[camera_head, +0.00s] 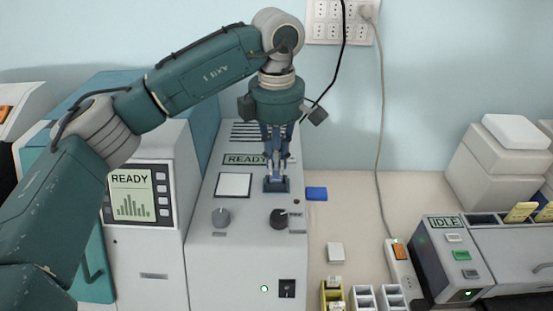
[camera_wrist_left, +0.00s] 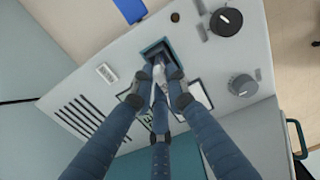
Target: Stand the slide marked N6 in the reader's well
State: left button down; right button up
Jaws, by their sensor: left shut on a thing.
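The reader (camera_head: 205,260) is a pale grey machine with a READY label, a white panel and two knobs. Its well (camera_head: 275,187) is a dark blue-framed opening near its right edge; the well also shows in the left wrist view (camera_wrist_left: 153,48). My left gripper (camera_head: 276,172) points straight down with its fingertips at the well. In the left wrist view its blue fingers (camera_wrist_left: 162,76) are shut around a small whitish piece, seemingly the slide (camera_wrist_left: 157,71). The slide is mostly hidden by the fingers; its mark and how deep it sits cannot be told. My right gripper is not in view.
A unit with a READY screen (camera_head: 131,192) stands left of the reader. A blue block (camera_head: 316,193) lies right of it. Small racks (camera_head: 363,298) stand at the front. An IDLE machine (camera_head: 455,262) holding yellow-topped pieces (camera_head: 519,212) is at right. The middle bench is mostly clear.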

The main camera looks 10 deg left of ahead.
pick_arm(q)
jog(key=c, duration=1.7)
grip_release()
jog(key=shift+o, duration=0.2)
notch_tip(320, 180, up, 12)
